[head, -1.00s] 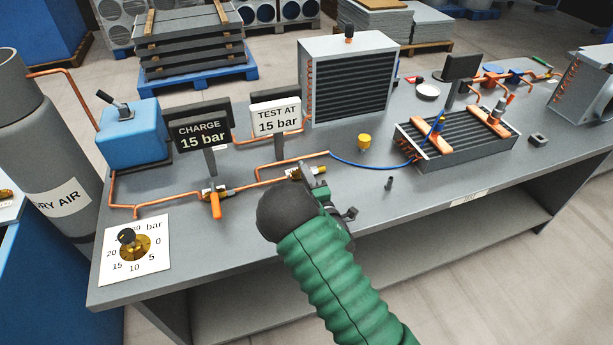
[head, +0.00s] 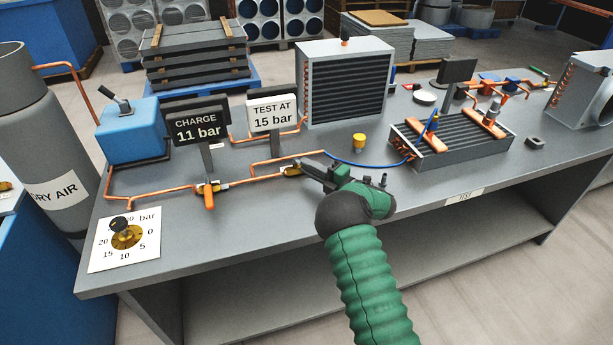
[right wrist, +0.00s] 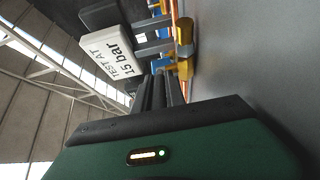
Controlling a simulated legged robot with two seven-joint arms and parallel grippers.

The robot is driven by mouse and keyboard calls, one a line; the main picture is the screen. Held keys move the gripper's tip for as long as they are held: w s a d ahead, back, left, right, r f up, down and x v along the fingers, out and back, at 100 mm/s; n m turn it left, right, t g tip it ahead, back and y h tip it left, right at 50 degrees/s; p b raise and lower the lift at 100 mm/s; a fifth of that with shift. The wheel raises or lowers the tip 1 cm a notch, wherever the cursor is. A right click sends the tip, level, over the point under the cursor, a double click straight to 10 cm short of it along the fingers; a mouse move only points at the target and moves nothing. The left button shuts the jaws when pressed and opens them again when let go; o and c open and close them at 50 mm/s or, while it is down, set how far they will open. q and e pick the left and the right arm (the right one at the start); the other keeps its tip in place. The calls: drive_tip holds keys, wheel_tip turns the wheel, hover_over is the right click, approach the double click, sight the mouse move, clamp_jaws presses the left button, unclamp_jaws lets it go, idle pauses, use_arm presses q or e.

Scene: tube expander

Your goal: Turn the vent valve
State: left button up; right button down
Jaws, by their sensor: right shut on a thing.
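The vent valve (head: 292,170) looks like the brass fitting on the copper pipe, in the middle of the bench. My right gripper (head: 307,169) reaches it from the right and is shut on it; the fingers hide the part they hold. In the right wrist view, brass and blue parts (right wrist: 183,66) show just beyond my fingers (right wrist: 160,92). The charge sign (head: 197,125) reads 11 bar. The test sign (head: 271,111) reads 15 bar. My left gripper is not in view.
An orange-handled valve (head: 208,196) sits on the pipe to the left. A gauge card with a brass knob (head: 125,236) lies at the front left corner. A yellow cap (head: 359,141) and blue hose (head: 372,164) are behind my gripper. The front bench strip is mostly clear.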

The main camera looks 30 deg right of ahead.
drive_tip(key=shift+w+d+f+n+g+y+b, duration=0.1)
drive_tip(key=shift+d+n+g+y+b, duration=0.25)
drive_tip(key=shift+n+y+b, duration=0.3)
drive_tip(key=shift+w+d+f+n+g+y+b, duration=0.1)
drive_tip(key=shift+d+n+g+y+b, duration=0.25)
drive_tip(key=shift+y, duration=0.5)
drive_tip(key=shift+a, duration=0.1)
drive_tip(key=shift+r, duration=0.1)
drive_tip(key=c, duration=1.6)
unclamp_jaws()
drive_tip(key=shift+w, duration=0.1)
drive_tip(key=shift+o, duration=1)
drive_tip(key=shift+w, duration=0.1)
